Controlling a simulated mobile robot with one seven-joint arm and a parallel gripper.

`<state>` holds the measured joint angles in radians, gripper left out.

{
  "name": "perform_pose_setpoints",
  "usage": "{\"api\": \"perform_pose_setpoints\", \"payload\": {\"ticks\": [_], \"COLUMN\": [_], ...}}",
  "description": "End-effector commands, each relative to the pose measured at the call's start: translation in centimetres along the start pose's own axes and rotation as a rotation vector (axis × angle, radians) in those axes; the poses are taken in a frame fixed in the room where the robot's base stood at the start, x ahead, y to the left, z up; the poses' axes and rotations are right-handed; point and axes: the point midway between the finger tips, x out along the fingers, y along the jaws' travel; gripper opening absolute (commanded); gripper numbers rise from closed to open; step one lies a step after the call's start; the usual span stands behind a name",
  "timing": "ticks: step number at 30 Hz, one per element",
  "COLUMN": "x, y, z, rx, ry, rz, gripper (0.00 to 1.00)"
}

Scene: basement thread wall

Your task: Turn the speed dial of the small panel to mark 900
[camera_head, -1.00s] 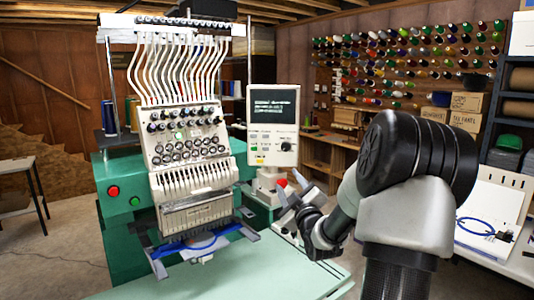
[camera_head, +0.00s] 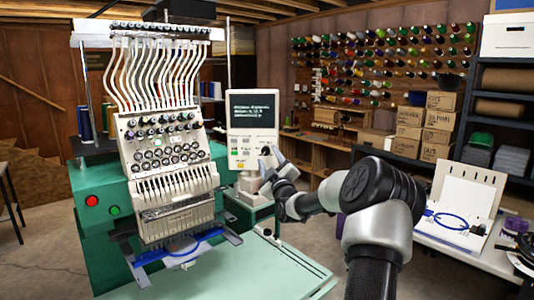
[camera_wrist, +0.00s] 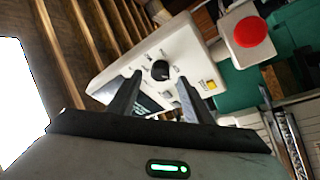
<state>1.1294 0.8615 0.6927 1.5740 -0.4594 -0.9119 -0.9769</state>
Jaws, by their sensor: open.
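The small panel (camera_head: 252,130) is a white control box with a dark text screen, standing to the right of the embroidery machine. Its black speed dial (camera_wrist: 160,70) shows in the wrist view on the white face, with small marks around it too small to read. In the head view the dial (camera_head: 265,151) is at the panel's lower right. My gripper (camera_wrist: 157,88) is open, its two dark fingers pointing at the panel on either side of the dial's line. The fingers appear short of the dial; contact cannot be told. In the head view my gripper (camera_head: 272,170) is just below and right of the dial.
A red mushroom button (camera_wrist: 250,31) and a yellow button (camera_wrist: 211,85) are near the dial. The green embroidery machine (camera_head: 105,205) stands left, with a pale green table (camera_head: 250,265) in front. Boxes (camera_head: 408,132) and a white table (camera_head: 490,258) are on the right.

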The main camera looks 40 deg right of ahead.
Motion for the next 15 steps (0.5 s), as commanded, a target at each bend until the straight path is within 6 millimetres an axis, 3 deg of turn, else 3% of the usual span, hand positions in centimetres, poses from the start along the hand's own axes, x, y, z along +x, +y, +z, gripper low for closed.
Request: {"api": "perform_pose_setpoints", "payload": {"ticks": [6, 15], "x": [2.4, 2.8], "y": [0.0, -0.1], "z": [0.0, 0.0], "rx": [0.000, -0.001], "ry": [0.001, 0.000], "rz": [0.000, -0.001], "gripper": [0.45, 0.45]}}
